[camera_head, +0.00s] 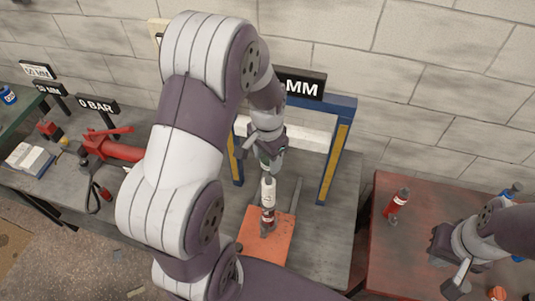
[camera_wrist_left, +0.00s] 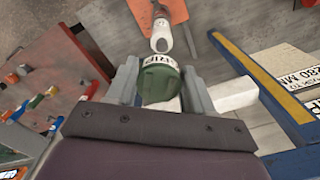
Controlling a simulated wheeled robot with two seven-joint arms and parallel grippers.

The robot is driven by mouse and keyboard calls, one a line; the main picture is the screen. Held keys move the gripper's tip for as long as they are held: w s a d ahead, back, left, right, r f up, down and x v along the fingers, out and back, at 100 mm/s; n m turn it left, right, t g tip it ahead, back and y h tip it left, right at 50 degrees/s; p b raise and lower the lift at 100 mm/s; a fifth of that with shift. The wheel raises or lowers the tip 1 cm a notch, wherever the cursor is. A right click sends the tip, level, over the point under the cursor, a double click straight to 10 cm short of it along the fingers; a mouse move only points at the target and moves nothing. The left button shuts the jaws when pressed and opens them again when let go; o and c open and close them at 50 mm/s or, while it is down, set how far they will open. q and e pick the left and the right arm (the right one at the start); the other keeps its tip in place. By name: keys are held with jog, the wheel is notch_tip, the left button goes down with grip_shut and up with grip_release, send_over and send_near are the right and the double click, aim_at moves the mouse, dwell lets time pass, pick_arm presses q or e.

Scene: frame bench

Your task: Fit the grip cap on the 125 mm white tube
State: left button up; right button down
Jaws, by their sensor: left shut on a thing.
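A white tube (camera_head: 268,190) with a dark and red lower part stands upright on an orange plate (camera_head: 250,238) on the grey bench. My left gripper (camera_head: 270,165) is directly above the tube, pointing down. In the left wrist view, that gripper (camera_wrist_left: 160,88) is shut on a green cap (camera_wrist_left: 158,84) with a white printed label. The tube's open top (camera_wrist_left: 161,42) shows just beyond the cap. I cannot tell whether cap and tube touch. My right gripper (camera_head: 456,278) is over the red table at the right; its finger gap is not clear.
A blue and yellow frame (camera_head: 337,150) with a white crossbar (camera_head: 300,135) stands around and behind the tube. A red tool (camera_head: 115,148) lies on the bench at left. A red bottle (camera_head: 397,203) stands on the red table (camera_head: 385,245).

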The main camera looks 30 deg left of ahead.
pick_arm(q)
jog(key=b, duration=0.4)
send_over(267, 180)
notch_tip(267, 180, down, 5)
jog(key=shift+a, duration=0.15)
jog(key=shift+d+f, duration=0.2)
jog(key=shift+f, duration=0.3)
jog(key=shift+a, duration=0.15)
jog(key=shift+p, duration=0.35)
dwell(0.5)
jog(key=shift+f+b, duration=1.3)
jog(key=shift+f, duration=0.6)
